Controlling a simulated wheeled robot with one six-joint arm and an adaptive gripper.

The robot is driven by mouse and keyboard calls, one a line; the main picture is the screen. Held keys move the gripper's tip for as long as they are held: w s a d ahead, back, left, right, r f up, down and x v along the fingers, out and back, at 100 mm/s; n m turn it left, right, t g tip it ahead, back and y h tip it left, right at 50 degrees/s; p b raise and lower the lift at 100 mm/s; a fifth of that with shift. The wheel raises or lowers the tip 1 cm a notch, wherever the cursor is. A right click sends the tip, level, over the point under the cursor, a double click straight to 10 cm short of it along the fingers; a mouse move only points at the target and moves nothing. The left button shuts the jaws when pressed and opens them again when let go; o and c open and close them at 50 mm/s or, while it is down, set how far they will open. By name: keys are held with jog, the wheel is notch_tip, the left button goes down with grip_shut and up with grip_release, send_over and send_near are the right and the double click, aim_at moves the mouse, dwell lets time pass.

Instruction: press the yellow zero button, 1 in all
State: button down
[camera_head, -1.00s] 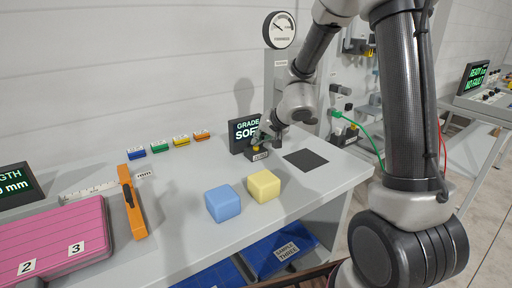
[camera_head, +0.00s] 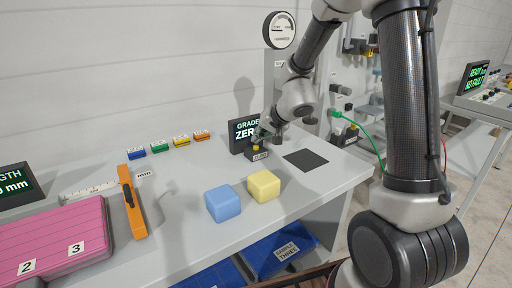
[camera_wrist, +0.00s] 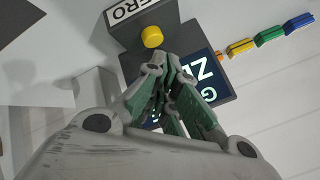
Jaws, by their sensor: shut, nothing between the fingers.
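The yellow zero button (camera_wrist: 152,36) sits on a dark box with a white label (camera_wrist: 135,10) reading "ZERO" in the wrist view. In the head view the small box (camera_head: 257,155) stands in front of the grade display (camera_head: 243,133), which reads "GRADE" and "ZER", the rest hidden by my arm. My gripper (camera_wrist: 167,58) is shut and empty. Its fingertips show just beside the button in the wrist view, with a small gap in the picture. In the head view my gripper (camera_head: 268,138) is over the box, partly hiding the button.
A blue cube (camera_head: 222,204) and a yellow cube (camera_head: 264,186) stand on the grey bench. A dark square pad (camera_head: 306,160) lies right of the box. Small coloured blocks (camera_head: 181,141) line the back. A dial gauge (camera_head: 280,29) stands behind.

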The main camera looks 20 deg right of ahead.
aim_at(258, 147)
jog(key=shift+r, duration=0.2)
notch_tip(258, 147, up, 5)
jog(key=shift+f, duration=0.1)
dwell(0.6)
dwell(0.5)
jog(key=s+d+n+g, duration=0.2)
jog(key=s+g, duration=0.3)
jog(key=s, duration=1.1)
jog(key=s+d+r+h, duration=0.1)
jog(key=s+d+r, duration=0.1)
jog(key=s+d, duration=0.2)
jog(key=s+d+r+n+h, duration=0.1)
jog(key=s+d+r, duration=0.2)
jog(key=s, duration=0.5)
jog(key=s+d+r+n+h, duration=0.1)
jog(key=s+d+r, duration=0.2)
jog(key=s+d, duration=0.2)
jog(key=shift+s+t+h, duration=0.4)
jog(key=shift+s, duration=0.3)
